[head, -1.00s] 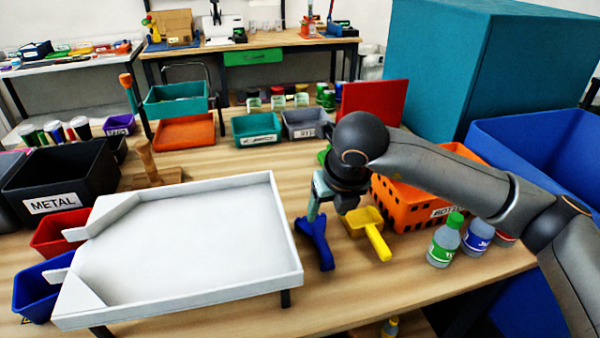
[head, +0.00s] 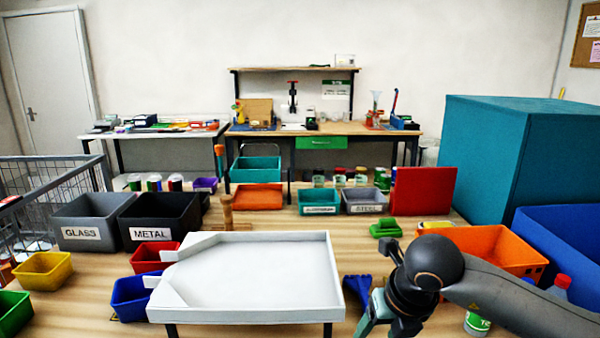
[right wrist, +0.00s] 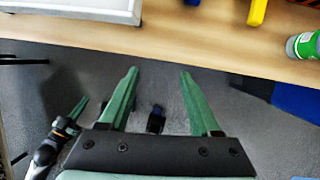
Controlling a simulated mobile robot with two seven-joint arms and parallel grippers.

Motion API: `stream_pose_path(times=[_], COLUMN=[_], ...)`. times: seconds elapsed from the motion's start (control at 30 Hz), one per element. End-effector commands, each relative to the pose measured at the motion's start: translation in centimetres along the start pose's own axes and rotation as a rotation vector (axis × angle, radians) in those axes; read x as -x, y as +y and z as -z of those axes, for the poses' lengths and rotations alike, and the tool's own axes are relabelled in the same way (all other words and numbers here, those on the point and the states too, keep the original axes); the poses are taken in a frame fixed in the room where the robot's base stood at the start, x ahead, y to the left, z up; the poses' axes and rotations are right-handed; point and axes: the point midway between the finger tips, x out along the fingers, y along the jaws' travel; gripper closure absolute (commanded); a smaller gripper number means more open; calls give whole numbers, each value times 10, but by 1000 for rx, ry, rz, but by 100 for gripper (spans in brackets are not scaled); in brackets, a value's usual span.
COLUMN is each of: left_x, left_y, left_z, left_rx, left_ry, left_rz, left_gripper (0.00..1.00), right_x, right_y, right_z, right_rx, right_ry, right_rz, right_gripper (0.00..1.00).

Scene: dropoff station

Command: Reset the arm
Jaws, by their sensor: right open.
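My right arm reaches in from the right in the head view, over the wooden table's near right part. Its gripper shows only partly there, at the lower edge. In the right wrist view my right gripper (right wrist: 160,72) is open, with two green fingers apart and nothing between them. It hangs over the grey floor in front of the table edge. A dark arm end with green fingers, my left gripper (right wrist: 78,108), shows at the lower left of that view; its opening is unclear. My left arm is not in the head view.
A white tray (head: 327,300) stands on the table, with a blue scoop (head: 358,288) to its right. Bare floor (right wrist: 225,110) surrounds the gripper.

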Motion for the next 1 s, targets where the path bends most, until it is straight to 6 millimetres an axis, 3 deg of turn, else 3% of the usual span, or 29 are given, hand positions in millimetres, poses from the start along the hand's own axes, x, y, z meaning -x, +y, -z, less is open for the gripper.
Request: stream_pose_path(times=[0.1, 0.27, 0.4, 0.53, 0.67, 0.77, 0.87, 1.0], left_x=[3, 3, 7, 10, 13, 16, 18, 22], left_y=[0, -1, 0, 0, 0, 0, 1, 1], left_z=[4, 14, 18, 20, 22, 24, 26, 29], left_rx=[0, -3, -3, -2, -2, -2, -1, -2], left_ry=[2, 16, 16, 14, 13, 11, 10, 10], left_rz=[0, 1, 1, 1, 1, 1, 1, 1], left_gripper=[100, 100, 100, 100, 100, 100, 100, 100], right_x=[-16, -14, 14, 49, 70, 68, 46, -12], right_y=[50, 120, 177, 206, 204, 183, 149, 88], right_z=[33, 76, 100, 96, 72, 49, 32, 36], right_rx=[37, 30, -77, -286, -593, -888, -1224, -1733], right_ry=[112, 244, 336, 372, 356, 313, 252, 152], right_rz=[-227, -588, -974, -1317, -1589, -1729, -1794, -1738], right_gripper=[36, 36, 36, 36, 36, 36, 36, 36])
